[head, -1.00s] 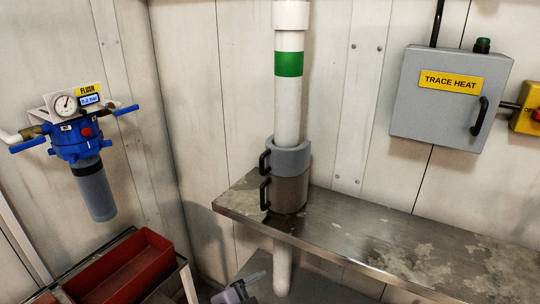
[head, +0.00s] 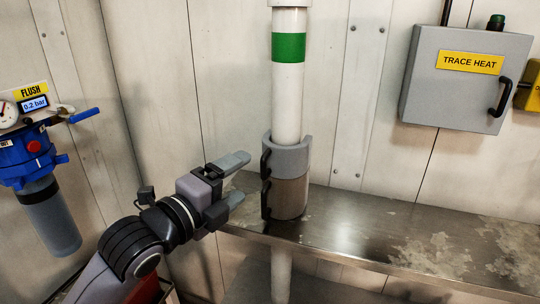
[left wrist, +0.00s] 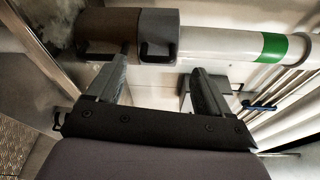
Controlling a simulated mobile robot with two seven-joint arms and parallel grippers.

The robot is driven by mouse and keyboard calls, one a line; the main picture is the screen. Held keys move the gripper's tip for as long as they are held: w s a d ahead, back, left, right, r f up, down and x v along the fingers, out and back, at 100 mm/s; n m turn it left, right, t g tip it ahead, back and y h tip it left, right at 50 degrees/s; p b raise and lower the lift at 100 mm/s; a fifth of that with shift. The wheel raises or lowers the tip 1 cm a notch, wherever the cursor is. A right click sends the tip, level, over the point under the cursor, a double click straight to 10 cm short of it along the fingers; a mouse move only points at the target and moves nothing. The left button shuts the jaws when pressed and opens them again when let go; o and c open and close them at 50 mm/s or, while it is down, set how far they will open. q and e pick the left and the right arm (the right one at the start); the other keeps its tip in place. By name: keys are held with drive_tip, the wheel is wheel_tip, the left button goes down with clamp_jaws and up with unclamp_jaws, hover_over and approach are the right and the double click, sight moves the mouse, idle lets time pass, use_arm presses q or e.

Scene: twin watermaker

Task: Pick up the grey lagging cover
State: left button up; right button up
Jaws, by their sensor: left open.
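The grey lagging cover (head: 290,158) sits around the white pipe (head: 288,90), on top of a brown cover (head: 288,198). It has a black handle (head: 265,162) on its left side. In the left wrist view the grey cover (left wrist: 160,28) lies beyond the fingers, beside the brown cover (left wrist: 108,32), and its handle (left wrist: 144,50) points toward me. My left gripper (head: 243,179) is open and empty, just left of the two covers, with its fingers toward the handles. In the left wrist view, a visible gap separates my left gripper's fingers (left wrist: 160,62). My right gripper is not in view.
The covers stand on a worn metal shelf (head: 370,232) with free room to the right. A trace heat box (head: 468,80) hangs on the back wall. A blue filter unit (head: 30,160) with a gauge is at the left. A red tray is partly hidden behind my left arm.

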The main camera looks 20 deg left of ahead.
sight(270, 157)
use_arm(q)
drive_tip(key=shift+x, duration=3.55)
drive_tip(key=shift+d+r, duration=0.1)
drive_tip(key=shift+d, duration=0.1)
drive_tip(key=shift+s, duration=0.1)
drive_tip(key=shift+c, duration=0.3)
drive_tip(key=shift+r+p, duration=0.1)
drive_tip(key=shift+p, duration=0.2)
drive_tip(key=c, duration=1.1)
